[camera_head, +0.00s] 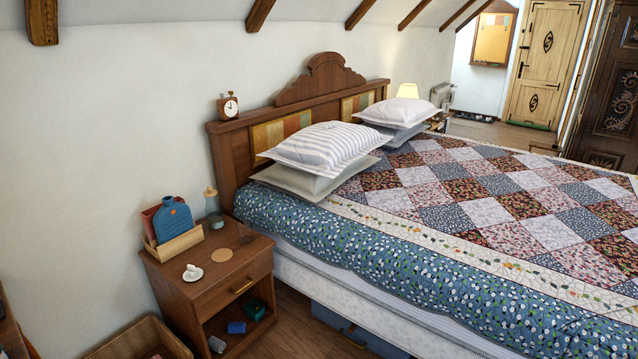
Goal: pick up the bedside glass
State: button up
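A wooden nightstand (215,285) stands left of the bed. At its back right corner, near the headboard, stands an upright bottle-shaped vessel (213,210) with a tan upper part and a grey-blue lower part. It may be the bedside glass, but it is too small to tell. A round tan coaster (221,254) lies bare on the nightstand top. A small white cup on a saucer (193,273) sits near the front left edge. My gripper is not in view.
A wooden holder (178,243) with a blue bottle-shaped item (174,222) stands left of the vessel. The nightstand's open lower shelf holds small items, including a grey cylinder (216,344). A wicker basket (140,340) and the quilted bed (430,230) flank it.

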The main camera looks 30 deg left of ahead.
aim_at(245, 232)
jog(key=u, duration=0.9)
jog(key=i, duration=1.35)
jog(key=u, duration=0.9)
